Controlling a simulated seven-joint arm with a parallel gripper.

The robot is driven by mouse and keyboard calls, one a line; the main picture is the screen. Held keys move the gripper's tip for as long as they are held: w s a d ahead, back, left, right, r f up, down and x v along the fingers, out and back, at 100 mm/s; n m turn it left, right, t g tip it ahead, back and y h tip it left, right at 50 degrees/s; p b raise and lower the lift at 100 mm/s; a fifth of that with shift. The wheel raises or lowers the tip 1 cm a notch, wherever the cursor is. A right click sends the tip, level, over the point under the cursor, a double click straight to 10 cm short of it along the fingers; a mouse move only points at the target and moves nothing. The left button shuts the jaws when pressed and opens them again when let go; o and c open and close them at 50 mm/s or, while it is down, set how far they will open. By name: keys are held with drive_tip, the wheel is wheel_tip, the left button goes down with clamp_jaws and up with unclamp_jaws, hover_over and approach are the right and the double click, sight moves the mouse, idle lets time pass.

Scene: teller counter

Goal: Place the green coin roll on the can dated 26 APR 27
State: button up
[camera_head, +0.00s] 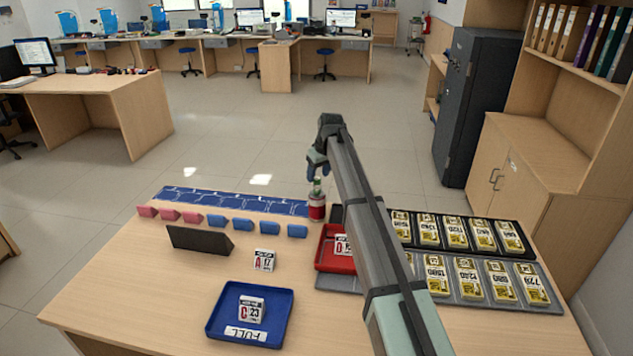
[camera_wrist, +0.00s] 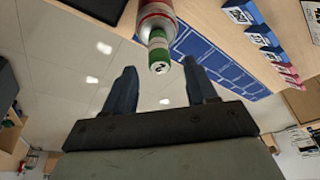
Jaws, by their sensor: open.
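The green coin roll (camera_head: 317,187) stands upright on top of a red and white can (camera_head: 317,208) at the far edge of the counter. In the wrist view the roll (camera_wrist: 158,47) shows its silvery end towards me, with the can (camera_wrist: 156,14) behind it. No date on the can is readable. My gripper (camera_head: 317,168) is just above the roll, with its fingers apart. In the wrist view the gripper's fingers (camera_wrist: 160,68) are on either side of the roll's end, with clear gaps to it, and hold nothing.
A blue marked mat (camera_head: 232,200) and several pink and blue wedges lie left of the can. A red tray (camera_head: 328,262) and trays of yellow packs (camera_head: 465,276) lie right. A blue tray (camera_head: 275,325) and dark wedge (camera_head: 200,240) are nearer. Bare counter lies at left.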

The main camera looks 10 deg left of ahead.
drive_tip(key=v, duration=0.6)
drive_tip(key=shift+r, duration=0.3)
drive_tip(key=shift+d, duration=0.15)
